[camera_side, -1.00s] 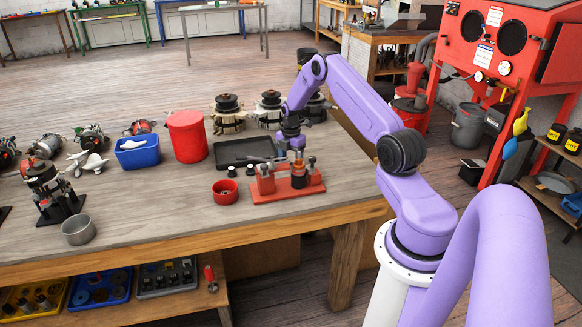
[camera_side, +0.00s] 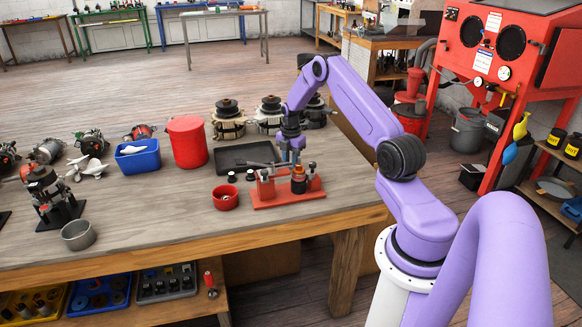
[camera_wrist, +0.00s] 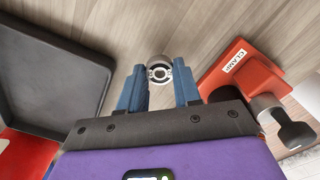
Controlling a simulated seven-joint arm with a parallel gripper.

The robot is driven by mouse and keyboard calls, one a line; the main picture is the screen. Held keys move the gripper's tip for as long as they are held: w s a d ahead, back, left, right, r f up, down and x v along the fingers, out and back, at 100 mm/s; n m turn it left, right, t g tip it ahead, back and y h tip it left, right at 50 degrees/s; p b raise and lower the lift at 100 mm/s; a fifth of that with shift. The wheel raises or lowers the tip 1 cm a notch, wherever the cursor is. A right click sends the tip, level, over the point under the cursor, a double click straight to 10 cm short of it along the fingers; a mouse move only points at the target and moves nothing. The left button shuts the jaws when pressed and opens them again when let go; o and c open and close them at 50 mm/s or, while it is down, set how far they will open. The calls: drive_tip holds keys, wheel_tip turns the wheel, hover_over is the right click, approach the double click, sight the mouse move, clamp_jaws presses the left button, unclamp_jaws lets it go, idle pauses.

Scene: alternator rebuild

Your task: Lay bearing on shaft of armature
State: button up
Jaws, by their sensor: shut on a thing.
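In the wrist view, my gripper (camera_wrist: 159,80) has its two blue fingers on either side of a small grey ring, the bearing (camera_wrist: 159,72), and is shut on it. In the side view, my gripper (camera_side: 291,150) points down just above and behind the red clamp stand (camera_side: 272,200). The bearing is too small to make out there. The armature (camera_side: 299,181), dark with a copper-coloured band, stands upright in the clamp stand, close to the gripper. I cannot tell the exact gap between bearing and shaft. The wrist view shows the red clamp block (camera_wrist: 240,68) right of the fingers.
A black tray (camera_side: 232,157) lies behind and left of the stand; it also shows in the wrist view (camera_wrist: 70,55). A red bowl (camera_side: 225,198), red canister (camera_side: 187,143) and blue bin (camera_side: 138,160) stand left. Alternator housings line the back.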

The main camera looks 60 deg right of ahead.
wheel_tip(320, 180, up, 9)
drive_tip(key=s+a+r, duration=0.8)
drive_tip(key=a+r, duration=0.1)
drive_tip(key=r, duration=0.1)
drive_tip(key=shift+d+f, duration=0.1)
drive_tip(key=shift+f, duration=2.05)
drive_tip(key=shift+f, duration=1.55)
idle(0.7)
drive_tip(key=o, duration=1.1)
wheel_tip(320, 180, up, 8)
idle(0.6)
